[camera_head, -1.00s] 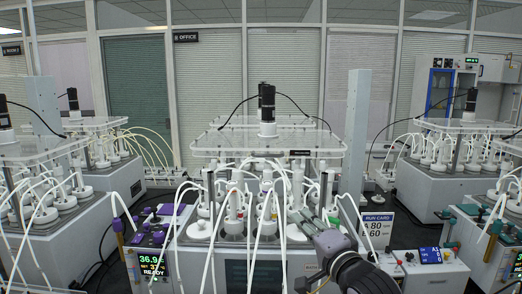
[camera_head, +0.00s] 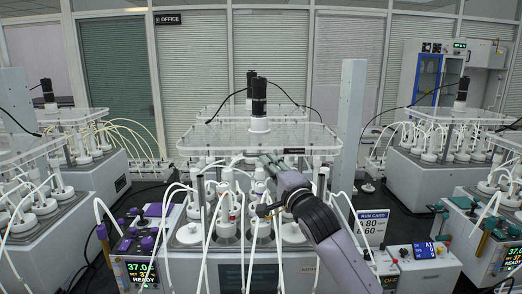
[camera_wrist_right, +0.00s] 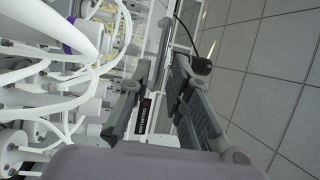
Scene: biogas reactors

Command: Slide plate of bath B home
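The clear plate (camera_head: 215,140) lies level on top of the middle bath (camera_head: 185,262), with a black stirrer motor (camera_head: 259,97) on a white hub at its middle. Which bath is B cannot be read. My right gripper (camera_head: 270,163) is at the plate's front edge, right of the middle. In the right wrist view, its two fingers (camera_wrist_right: 158,85) stand apart, with a pale edge bearing a dark label (camera_wrist_right: 143,114) showing between them. I cannot tell whether they touch it. My left gripper is not in view.
White bottles (camera_head: 226,215) and looping tubes crowd under the plate. A grey column (camera_head: 350,125) stands right of it. A run card (camera_head: 371,228) and a control box (camera_head: 425,262) are at the right, a purple-knobbed unit (camera_head: 142,235) at the left. More baths stand on both sides.

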